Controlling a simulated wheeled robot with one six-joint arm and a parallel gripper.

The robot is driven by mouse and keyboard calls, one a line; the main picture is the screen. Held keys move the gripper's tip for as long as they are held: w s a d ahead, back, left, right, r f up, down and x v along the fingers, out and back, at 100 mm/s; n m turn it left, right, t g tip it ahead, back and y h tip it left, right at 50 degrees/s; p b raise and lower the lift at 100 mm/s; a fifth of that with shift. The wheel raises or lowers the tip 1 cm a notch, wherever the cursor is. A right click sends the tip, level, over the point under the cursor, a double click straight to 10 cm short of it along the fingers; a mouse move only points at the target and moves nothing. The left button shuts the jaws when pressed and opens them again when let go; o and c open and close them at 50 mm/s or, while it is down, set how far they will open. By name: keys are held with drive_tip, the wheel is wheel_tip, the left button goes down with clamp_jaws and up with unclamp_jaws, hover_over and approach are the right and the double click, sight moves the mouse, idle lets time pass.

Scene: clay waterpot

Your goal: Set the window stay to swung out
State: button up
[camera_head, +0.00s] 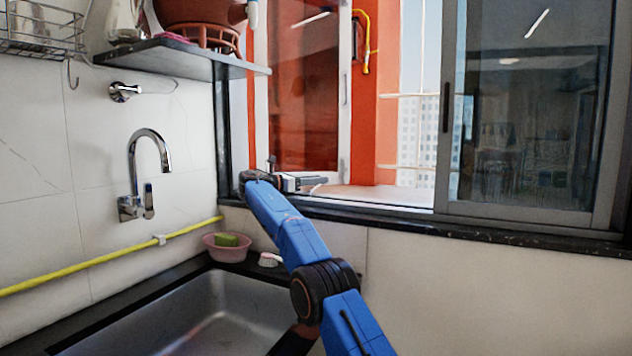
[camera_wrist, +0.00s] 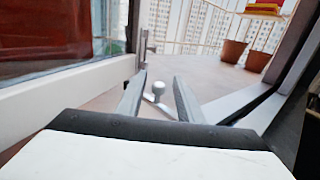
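In the wrist view my gripper (camera_wrist: 160,84) is open, its two grey fingers spread apart. A small grey knob on a flat metal bar, which looks like the window stay (camera_wrist: 158,90), shows between the fingertips. I cannot tell whether either finger touches it. In the head view my gripper (camera_head: 314,181) reaches over the window sill, and the stay cannot be made out there. A white-framed window sash (camera_wrist: 70,95) with a red pane stands at the left of the wrist view; it also shows in the head view (camera_head: 345,95).
A sliding glass pane (camera_head: 530,110) closes the right of the window. The sink (camera_head: 215,315), tap (camera_head: 145,165) and pink bowl (camera_head: 222,251) lie below left. A shelf (camera_head: 180,58) holds a clay pot (camera_head: 205,12). Outside stand brown plant pots (camera_wrist: 233,50).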

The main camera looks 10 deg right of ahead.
drive_tip(key=shift+v, duration=3.75)
